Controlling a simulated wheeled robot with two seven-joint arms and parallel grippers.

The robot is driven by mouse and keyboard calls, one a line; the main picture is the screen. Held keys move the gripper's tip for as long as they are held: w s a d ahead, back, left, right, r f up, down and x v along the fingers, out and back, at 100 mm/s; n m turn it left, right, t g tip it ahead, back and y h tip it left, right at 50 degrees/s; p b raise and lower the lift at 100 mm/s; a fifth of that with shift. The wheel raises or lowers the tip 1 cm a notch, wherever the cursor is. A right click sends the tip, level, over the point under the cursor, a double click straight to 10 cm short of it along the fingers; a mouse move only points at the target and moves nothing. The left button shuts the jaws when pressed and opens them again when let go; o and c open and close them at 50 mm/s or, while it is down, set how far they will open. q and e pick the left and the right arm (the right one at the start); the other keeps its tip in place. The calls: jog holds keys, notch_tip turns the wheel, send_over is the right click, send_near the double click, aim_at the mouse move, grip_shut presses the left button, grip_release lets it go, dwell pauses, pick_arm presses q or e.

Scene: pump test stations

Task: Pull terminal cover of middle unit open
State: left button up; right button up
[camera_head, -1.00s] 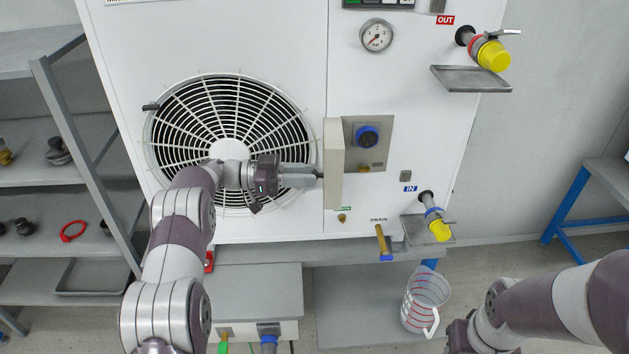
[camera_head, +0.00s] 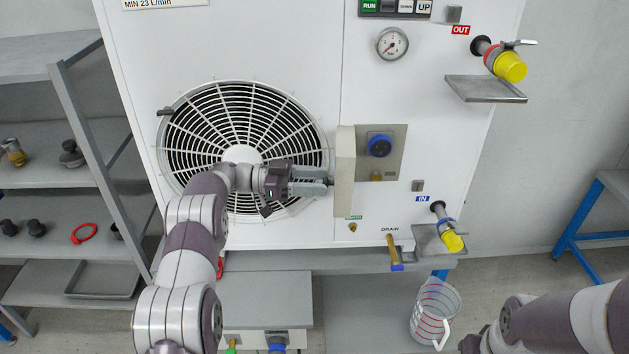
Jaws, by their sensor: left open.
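The terminal cover (camera_head: 345,170) is a beige panel on the front of the white unit (camera_head: 280,50). It stands swung out at the left edge of a grey recess (camera_head: 392,150), which holds a blue round connector (camera_head: 380,146). My left gripper (camera_head: 328,182) is open, its fingertips close to the left face of the cover, in front of the fan grille. I cannot tell whether the tips touch the cover. My right arm shows at the lower right, but its gripper's fingers are outside the picture.
A yellow-capped outlet (camera_head: 511,66) sits above a drip tray (camera_head: 486,89) at the upper right. A yellow-capped inlet (camera_head: 452,241) and a brass drain pipe (camera_head: 393,250) stick out lower down. A clear jug (camera_head: 435,310) stands below. Shelves (camera_head: 60,190) stand at the left.

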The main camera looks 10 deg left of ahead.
pick_arm(q)
jog(key=s+a+b, duration=0.2)
jog(key=a, duration=1)
jog(key=shift+a, duration=0.25)
